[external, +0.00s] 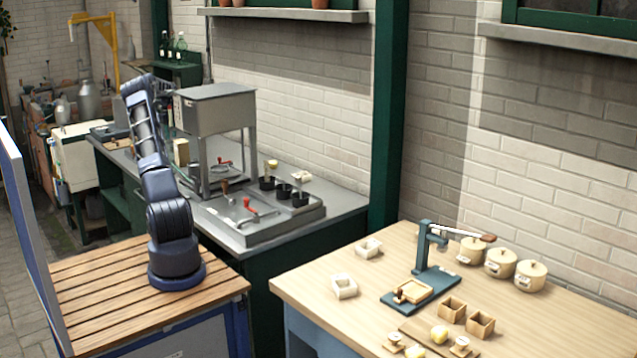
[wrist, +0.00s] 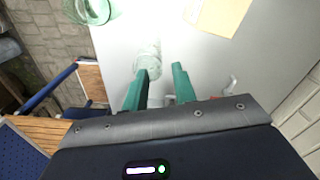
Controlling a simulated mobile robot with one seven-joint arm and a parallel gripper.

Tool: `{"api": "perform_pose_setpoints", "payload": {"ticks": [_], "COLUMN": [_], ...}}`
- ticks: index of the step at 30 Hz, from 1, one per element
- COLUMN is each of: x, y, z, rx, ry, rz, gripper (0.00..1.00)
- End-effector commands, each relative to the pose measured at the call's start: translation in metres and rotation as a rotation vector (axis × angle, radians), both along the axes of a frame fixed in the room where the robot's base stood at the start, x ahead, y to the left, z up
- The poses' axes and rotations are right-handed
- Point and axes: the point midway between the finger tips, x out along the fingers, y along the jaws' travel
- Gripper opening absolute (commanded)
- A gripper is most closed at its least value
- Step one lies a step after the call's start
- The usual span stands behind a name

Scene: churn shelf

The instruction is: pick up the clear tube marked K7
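In the wrist view a clear, glass-like cylinder (wrist: 148,57) lies on or stands over the pale grey bench, just beyond my fingertips. No marking can be read, so I cannot tell whether it is the K7 tube. My gripper (wrist: 158,82) has two teal fingers spread apart, with a gap between them. The cylinder appears ahead of the gap, nearer the left finger; I cannot tell whether it touches that finger. In the external view my arm reaches up over the grey bench, and its gripper end is not clear beside the metal hopper.
A green-rimmed clear vessel (wrist: 92,8) is at the wrist view's top left, and a tan sheet or block (wrist: 222,14) at top right. In the external view a metal hopper stand (external: 215,110) stands close to my arm. Black cups (external: 283,191) stand on the grey bench (external: 345,203).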

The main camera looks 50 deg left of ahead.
Motion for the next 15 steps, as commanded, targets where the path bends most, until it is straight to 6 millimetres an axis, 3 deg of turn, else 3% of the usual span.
{"api": "perform_pose_setpoints", "payload": {"ticks": [8,15], "x": [0.0,0.0], "y": [0.0,0.0], "z": [-0.021,-0.052], "rx": [-0.001,-0.002], "ry": [0.0,0.002], "rz": [-0.001,-0.001], "gripper": [0.27,0.27]}}
